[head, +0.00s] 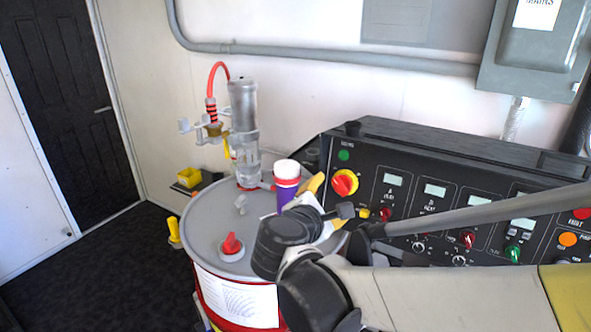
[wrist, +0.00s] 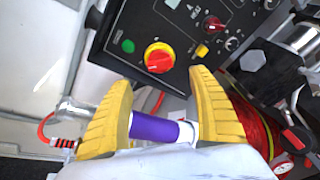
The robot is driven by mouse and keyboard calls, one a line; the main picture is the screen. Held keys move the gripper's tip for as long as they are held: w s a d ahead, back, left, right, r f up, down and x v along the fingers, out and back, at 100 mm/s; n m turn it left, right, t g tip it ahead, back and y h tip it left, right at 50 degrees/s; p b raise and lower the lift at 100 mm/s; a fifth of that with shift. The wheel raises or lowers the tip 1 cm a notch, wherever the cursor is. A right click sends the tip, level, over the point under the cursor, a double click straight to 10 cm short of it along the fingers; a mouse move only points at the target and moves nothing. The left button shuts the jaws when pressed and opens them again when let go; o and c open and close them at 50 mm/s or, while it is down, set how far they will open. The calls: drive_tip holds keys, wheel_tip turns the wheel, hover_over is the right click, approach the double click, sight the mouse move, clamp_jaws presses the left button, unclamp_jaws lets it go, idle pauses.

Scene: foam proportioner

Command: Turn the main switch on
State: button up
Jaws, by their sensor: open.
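The main switch is a red rotary knob on a round yellow plate (head: 345,183) at the left end of the black control panel. In the wrist view the switch (wrist: 158,58) shows whole, just beyond my fingertips, with a green lamp (wrist: 128,46) beside it. My gripper (wrist: 162,80) is open, its two yellow fingers spread with the switch ahead of the gap. No contact with the switch shows. In the head view my gripper (head: 327,198) is partly hidden by its own wrist, with yellow fingers near the panel's left end.
A purple cylinder with a white top (head: 286,188) stands at the grey drum's lid (head: 205,215), close to my gripper; it shows between my fingers in the wrist view. A clear pump (head: 243,130) rises from the lid. Other knobs and buttons line the panel (head: 440,150) to the right.

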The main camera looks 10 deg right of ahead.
sight(341, 186)
drive_tip(key=b+x, duration=0.3)
drive_tip(key=x, duration=0.7)
drive_tip(key=shift+s+d, duration=0.1)
drive_tip(key=shift+w+d, duration=0.2)
drive_tip(key=shift+w, duration=0.2)
drive_tip(key=shift+c, duration=0.3)
drive_tip(key=c, duration=1.1)
